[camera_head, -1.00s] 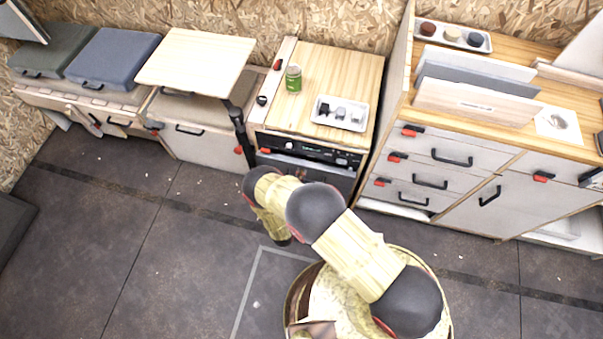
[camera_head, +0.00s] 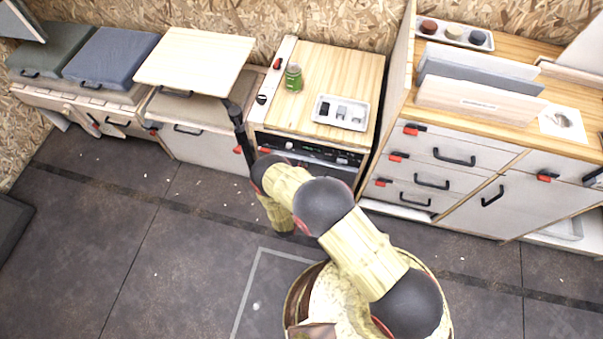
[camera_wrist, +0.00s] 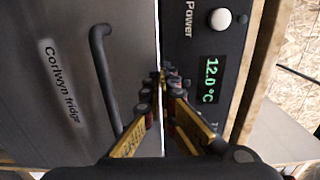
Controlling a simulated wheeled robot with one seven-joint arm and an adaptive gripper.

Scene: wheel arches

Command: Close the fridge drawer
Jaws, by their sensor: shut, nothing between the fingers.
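The fridge drawer (camera_wrist: 62,65) has a grey front marked "Corlwyn fridge" and a dark bar handle (camera_wrist: 105,80), both clear in the wrist view. My gripper (camera_wrist: 168,80) is shut and empty. Its fingertips are at the seam between the drawer front and the black control panel (camera_wrist: 205,60), beside the handle and not around it. I cannot tell whether they touch the front, or how far out the drawer stands. In the head view the control panel (camera_head: 310,152) shows under the wooden top, while my arm hides most of the drawer front and my gripper.
A green can (camera_head: 293,78) and a white tray (camera_head: 341,113) stand on the fridge unit's top. A cabinet with drawers (camera_head: 450,165) is close on the right. The floor in front is mostly clear.

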